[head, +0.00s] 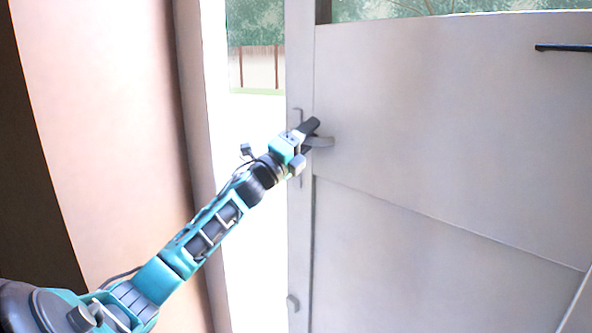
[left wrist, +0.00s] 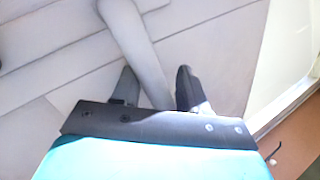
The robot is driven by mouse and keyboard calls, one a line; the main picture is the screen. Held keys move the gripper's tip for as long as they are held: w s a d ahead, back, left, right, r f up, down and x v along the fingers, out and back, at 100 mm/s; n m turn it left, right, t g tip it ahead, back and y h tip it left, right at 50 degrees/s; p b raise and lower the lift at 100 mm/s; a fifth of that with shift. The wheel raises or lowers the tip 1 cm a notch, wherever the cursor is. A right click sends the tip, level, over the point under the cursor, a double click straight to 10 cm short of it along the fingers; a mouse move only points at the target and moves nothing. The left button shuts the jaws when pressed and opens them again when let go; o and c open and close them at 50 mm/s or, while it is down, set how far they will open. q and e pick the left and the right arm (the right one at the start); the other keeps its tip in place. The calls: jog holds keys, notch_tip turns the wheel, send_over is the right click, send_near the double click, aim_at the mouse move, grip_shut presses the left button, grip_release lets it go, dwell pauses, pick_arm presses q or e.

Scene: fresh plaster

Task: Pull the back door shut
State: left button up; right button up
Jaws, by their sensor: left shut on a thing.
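The back door (head: 430,120) is a pale grey panelled door that fills the right of the head view. It stands ajar, with a bright gap between its edge and the frame on the left. Its grey lever handle (head: 322,142) sits near the left edge. My left gripper (head: 309,130) is shut on this handle. In the left wrist view the handle (left wrist: 135,45) runs between the two dark fingers of the gripper (left wrist: 156,88), with the door (left wrist: 60,50) behind it. My right gripper is in neither view.
A pale door frame (head: 200,110) and a pinkish wall (head: 110,120) stand left of the gap. Outside are a fence (head: 257,67) and greenery. A short dark bar (head: 563,48) is on the door at upper right. A small fitting (head: 293,303) sits low on the door's edge.

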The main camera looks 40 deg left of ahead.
pick_arm(q)
jog(key=shift+s+d+r+h, duration=0.15)
jog(key=shift+s+d+h, duration=0.35)
jog(key=shift+d, duration=0.3)
jog(key=s+d+f+b, duration=0.2)
jog(key=s+d+f, duration=0.1)
jog(key=s, duration=0.4)
jog(key=shift+s+f+y, duration=0.2)
jog(key=shift+f+y, duration=0.1)
jog(key=shift+f, duration=0.45)
